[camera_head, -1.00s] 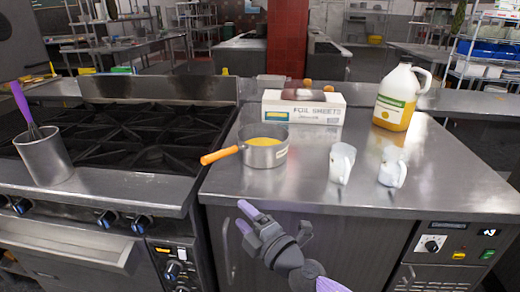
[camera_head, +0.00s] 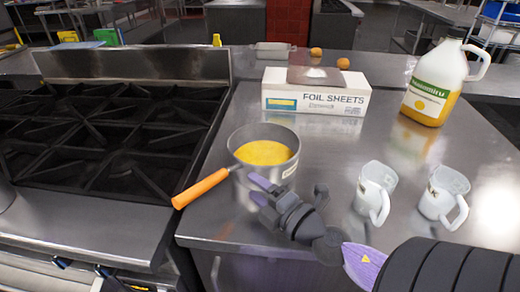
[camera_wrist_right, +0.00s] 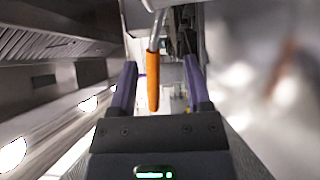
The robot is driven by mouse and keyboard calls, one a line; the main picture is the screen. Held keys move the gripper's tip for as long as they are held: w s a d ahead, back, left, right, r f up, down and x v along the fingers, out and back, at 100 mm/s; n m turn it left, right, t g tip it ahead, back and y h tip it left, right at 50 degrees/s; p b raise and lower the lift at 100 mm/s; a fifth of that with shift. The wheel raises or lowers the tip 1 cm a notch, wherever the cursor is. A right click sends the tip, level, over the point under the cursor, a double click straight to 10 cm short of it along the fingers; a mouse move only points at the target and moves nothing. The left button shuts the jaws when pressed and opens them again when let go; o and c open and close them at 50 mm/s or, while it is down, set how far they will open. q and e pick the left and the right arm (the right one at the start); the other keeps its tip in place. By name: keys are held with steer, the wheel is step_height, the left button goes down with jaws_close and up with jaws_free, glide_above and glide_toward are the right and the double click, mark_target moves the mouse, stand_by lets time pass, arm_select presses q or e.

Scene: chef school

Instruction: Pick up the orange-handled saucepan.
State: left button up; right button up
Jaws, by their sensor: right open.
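The saucepan (camera_head: 264,158) is a grey metal pot with yellow contents, upright on the steel counter right of the stove. Its orange handle (camera_head: 201,188) points toward the front left, its tip near the counter's left edge. In the right wrist view the handle (camera_wrist_right: 153,80) lies between my two purple fingers, with no visible contact. My right gripper (camera_head: 262,190) is open and empty, and in the head view it appears in front of the pot's lower right side. Part of the pot wall is hidden behind the fingers. My left gripper is not in view.
Two white cups (camera_head: 374,190) (camera_head: 442,195) stand right of my right gripper. A foil sheets box (camera_head: 316,98) is behind the pot, and a jug (camera_head: 433,85) with yellow liquid stands at the back right. The stove grates (camera_head: 110,135) are to the left.

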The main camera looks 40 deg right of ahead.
mark_target(232, 171)
steer(key=w, duration=0.2)
steer(key=w+p, duration=0.1)
steer(key=w, duration=0.2)
steer(key=w+a+p, duration=0.1)
steer(key=w, duration=0.1)
steer(key=shift+w+r, duration=0.35)
jaws_close()
steer(key=shift+r, duration=0.1)
stand_by(0.8)
